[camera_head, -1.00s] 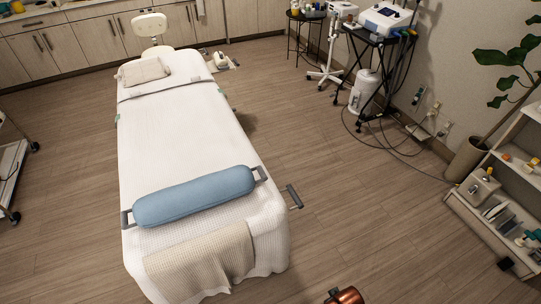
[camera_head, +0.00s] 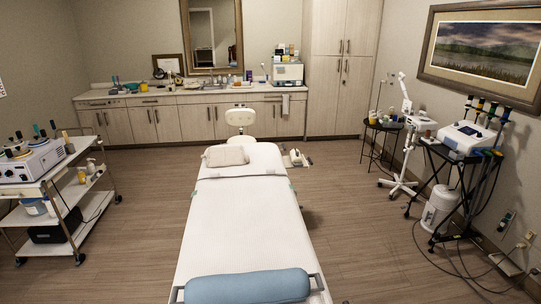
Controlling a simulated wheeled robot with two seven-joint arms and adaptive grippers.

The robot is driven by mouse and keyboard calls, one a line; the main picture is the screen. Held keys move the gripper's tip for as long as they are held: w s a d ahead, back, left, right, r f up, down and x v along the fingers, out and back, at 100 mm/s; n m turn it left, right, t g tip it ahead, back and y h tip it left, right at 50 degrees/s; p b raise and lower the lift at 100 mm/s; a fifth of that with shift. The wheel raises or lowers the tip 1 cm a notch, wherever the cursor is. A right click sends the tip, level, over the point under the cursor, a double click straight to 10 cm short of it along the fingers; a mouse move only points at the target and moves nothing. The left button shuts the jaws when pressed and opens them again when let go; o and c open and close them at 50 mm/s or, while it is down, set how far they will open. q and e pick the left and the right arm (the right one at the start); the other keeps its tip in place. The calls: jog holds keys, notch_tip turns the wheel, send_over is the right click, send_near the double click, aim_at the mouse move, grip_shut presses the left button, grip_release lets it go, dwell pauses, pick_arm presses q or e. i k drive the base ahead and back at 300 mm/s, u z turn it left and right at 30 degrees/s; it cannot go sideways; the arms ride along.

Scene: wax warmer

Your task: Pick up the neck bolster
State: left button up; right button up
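The blue neck bolster (camera_head: 248,287) lies across the near end of the white treatment bed (camera_head: 243,225), at the bottom edge of the head view. It is a padded roll with a grey handle at each end, and its lower part is cut off by the frame. A small beige pillow (camera_head: 226,155) lies at the far end of the bed. Neither of my grippers shows in this view.
A white trolley (camera_head: 75,195) with devices stands at left. A black stand (camera_head: 455,190) with a machine and hanging cables is at right, beside a white canister (camera_head: 438,208). Cabinets (camera_head: 190,118) line the back wall. Floor (camera_head: 345,215) right of the bed is clear.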

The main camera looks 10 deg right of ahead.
aim_at(296, 161)
jog(key=z, duration=2.55)
jog(key=i, duration=2.75)
jog(key=u, duration=2.5)
jog(key=i, duration=2.65)
